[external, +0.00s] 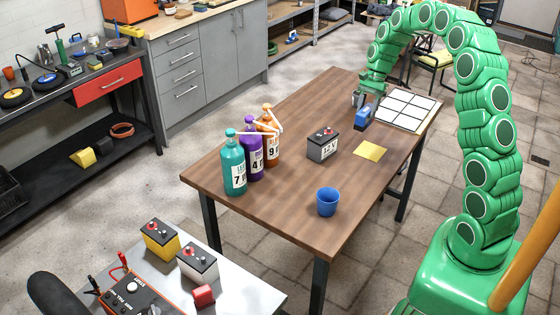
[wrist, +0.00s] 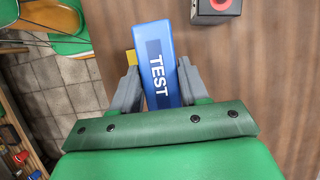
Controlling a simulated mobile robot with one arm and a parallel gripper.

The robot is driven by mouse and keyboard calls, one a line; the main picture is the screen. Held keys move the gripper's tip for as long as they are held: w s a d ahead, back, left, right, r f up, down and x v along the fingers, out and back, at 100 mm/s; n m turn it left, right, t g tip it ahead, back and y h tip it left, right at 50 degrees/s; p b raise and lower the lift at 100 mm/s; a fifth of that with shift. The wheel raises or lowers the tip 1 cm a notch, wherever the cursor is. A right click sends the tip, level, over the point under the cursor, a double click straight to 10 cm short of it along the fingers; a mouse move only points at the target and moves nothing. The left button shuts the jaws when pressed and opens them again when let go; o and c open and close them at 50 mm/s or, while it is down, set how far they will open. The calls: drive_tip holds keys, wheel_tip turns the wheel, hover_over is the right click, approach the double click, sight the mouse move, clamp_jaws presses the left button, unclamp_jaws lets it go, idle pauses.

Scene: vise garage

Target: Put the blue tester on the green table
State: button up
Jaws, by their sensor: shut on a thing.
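The blue tester (external: 362,119) is at the far end of the brown wooden table (external: 290,190), beside a white grid board. In the wrist view the tester (wrist: 158,45), marked TEST, lies between the two grey fingers of my gripper (wrist: 157,72). My gripper (external: 359,100) reaches down from above and is shut on it. I cannot tell whether the tester touches the tabletop or is slightly above it. I cannot make out a green table for certain in either view.
A dark 12V battery (external: 322,144), a yellow square (external: 370,150), a blue cup (external: 327,202) and several spray bottles (external: 253,155) stand on the brown table. The white grid board (external: 405,108) is close to the gripper. A metal table (external: 225,290) with batteries is at the front left.

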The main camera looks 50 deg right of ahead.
drive_tip(key=shift+w+d+f, duration=0.75)
drive_tip(key=shift+w+f, duration=0.6)
drive_tip(key=shift+w, duration=0.05)
drive_tip(key=shift+w+d+f, duration=0.8)
drive_tip(key=shift+w+f, duration=0.5)
drive_tip(key=shift+w, duration=0.05)
drive_tip(key=shift+w+d+f, duration=0.75)
drive_tip(key=shift+w+f, duration=0.6)
drive_tip(key=shift+w, duration=0.05)
drive_tip(key=shift+f, duration=1.5)
drive_tip(key=o, duration=1.2)
drive_tip(key=shift+f, duration=0.15)
drive_tip(key=shift+c, duration=0.2)
